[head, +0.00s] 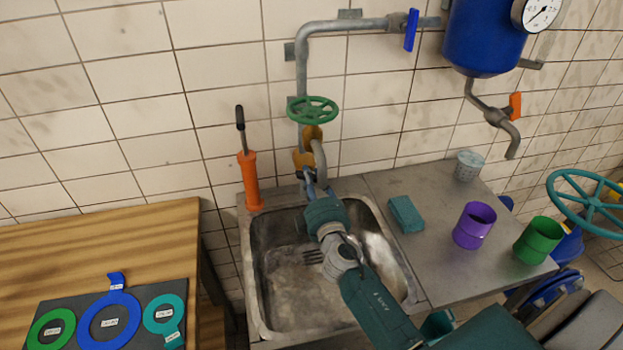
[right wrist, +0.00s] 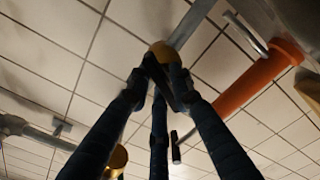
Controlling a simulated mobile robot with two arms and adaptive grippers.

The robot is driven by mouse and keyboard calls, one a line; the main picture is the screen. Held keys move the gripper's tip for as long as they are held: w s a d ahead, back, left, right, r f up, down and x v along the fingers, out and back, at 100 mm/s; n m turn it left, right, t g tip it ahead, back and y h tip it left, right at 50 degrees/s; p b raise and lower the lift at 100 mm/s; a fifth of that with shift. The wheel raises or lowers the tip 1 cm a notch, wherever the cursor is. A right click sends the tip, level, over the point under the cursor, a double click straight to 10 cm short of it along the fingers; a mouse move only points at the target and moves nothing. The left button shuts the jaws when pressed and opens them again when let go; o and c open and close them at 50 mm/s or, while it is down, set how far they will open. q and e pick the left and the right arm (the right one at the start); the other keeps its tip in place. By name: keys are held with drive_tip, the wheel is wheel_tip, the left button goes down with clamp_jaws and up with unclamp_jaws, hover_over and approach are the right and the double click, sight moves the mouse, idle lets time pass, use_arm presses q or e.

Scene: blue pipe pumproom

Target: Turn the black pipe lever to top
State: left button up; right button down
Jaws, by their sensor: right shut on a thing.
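A grey pipe (head: 302,75) runs down the tiled wall to two yellow fittings (head: 303,158) above the sink. My right gripper (head: 309,186) reaches over the sink to just below these fittings. In the right wrist view, its dark fingers (right wrist: 158,76) close together beside a yellow fitting (right wrist: 162,50) on a grey pipe. They are shut on a dark piece, which appears to be the black pipe lever (right wrist: 183,88). The fingers hide most of it, so its exact angle is unclear. In the head view I cannot make the lever out. My left gripper is not in view.
A green handwheel (head: 312,109) sits above the fittings. An orange pump (head: 251,182) with a black handle stands left of the sink (head: 262,295). A teal block (head: 406,214), purple mug (head: 474,226) and green mug (head: 538,240) stand on the counter right.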

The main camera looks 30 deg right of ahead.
drive_tip(key=n, duration=0.5)
drive_tip(key=shift+w+r, duration=0.1)
drive_tip(key=shift+r, duration=0.2)
drive_tip(key=shift+n, duration=0.4)
drive_tip(key=c, duration=1.7)
unclamp_jaws()
drive_tip(key=shift+o, duration=0.2)
drive_tip(key=shift+a, duration=0.1)
drive_tip(key=shift+s+a+f, duration=0.1)
drive_tip(key=shift+s+f, duration=0.05)
drive_tip(key=shift+s, duration=0.25)
drive_tip(key=v, duration=1.1)
